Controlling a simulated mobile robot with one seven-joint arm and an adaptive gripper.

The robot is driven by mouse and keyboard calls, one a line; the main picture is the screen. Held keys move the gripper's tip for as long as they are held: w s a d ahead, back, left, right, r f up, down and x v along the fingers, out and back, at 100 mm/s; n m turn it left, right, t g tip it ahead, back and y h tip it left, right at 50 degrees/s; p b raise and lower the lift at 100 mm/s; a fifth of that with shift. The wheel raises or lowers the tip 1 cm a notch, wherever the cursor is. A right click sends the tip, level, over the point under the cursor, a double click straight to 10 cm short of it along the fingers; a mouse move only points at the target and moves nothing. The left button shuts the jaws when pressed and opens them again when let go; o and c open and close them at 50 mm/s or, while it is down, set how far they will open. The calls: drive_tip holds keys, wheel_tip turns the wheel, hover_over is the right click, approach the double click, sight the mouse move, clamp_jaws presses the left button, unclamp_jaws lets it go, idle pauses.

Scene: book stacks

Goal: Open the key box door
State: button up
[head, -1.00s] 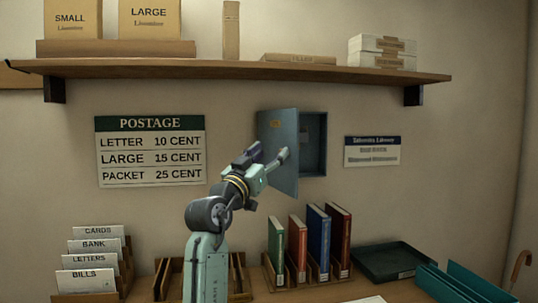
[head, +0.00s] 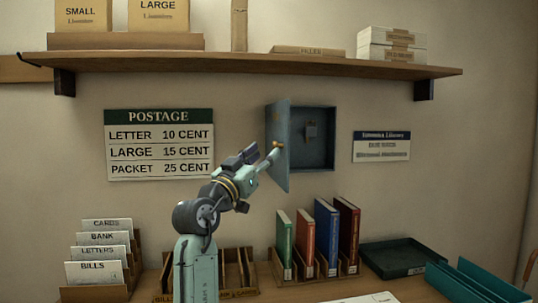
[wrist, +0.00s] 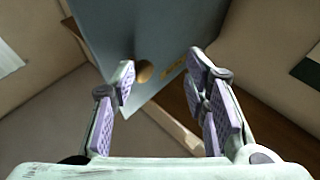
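The key box (head: 318,168) is a grey-blue metal box on the wall below the shelf. Its door (head: 277,118) stands ajar, hinged at the left and swung out toward me, so much of the interior shows. A small brass-coloured knob (head: 278,146) is on the door's outer face. My gripper (head: 267,162) is at the door's outer side, close to the knob. In the wrist view my gripper (wrist: 163,80) has its fingers spread apart, and the knob (wrist: 145,73) shows between them, nearer the left finger. I cannot tell if a finger touches it.
A wooden shelf (head: 230,63) with boxes runs above. A postage sign (head: 160,173) hangs left and a small notice (head: 381,147) right. Books (head: 325,232), card files (head: 95,272) and a dark tray (head: 400,257) stand on the desk below.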

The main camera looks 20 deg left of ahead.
drive_tip(key=s+a+f+b, duration=0.3)
drive_tip(key=s+a, duration=0.1)
drive_tip(key=a, duration=0.1)
drive_tip(key=shift+s+a, duration=0.4)
idle(0.4)
idle(0.4)
drive_tip(key=v, duration=0.8)
drive_tip(key=shift+s, duration=0.1)
idle(0.5)
